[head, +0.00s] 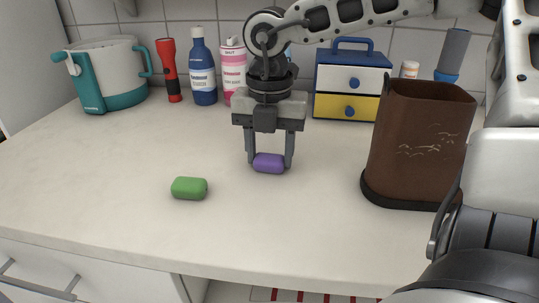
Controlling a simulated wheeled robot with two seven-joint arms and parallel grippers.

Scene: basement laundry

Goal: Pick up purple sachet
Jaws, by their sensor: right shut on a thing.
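The purple sachet (269,163) is a small rounded block on the pale countertop, in the middle of the head view. My right gripper (269,158) points down over it, and its two fingers are shut on the sachet's sides. I cannot tell whether the sachet touches the counter or is slightly lifted. My left gripper is not in view.
A green sachet (189,188) lies to the left. A brown bin (418,140) stands at the right. Behind are a white-and-teal pot (112,75), a red flashlight (171,72), a blue bottle (203,75), a pink bottle (233,68) and a drawer box (350,82). The front counter is clear.

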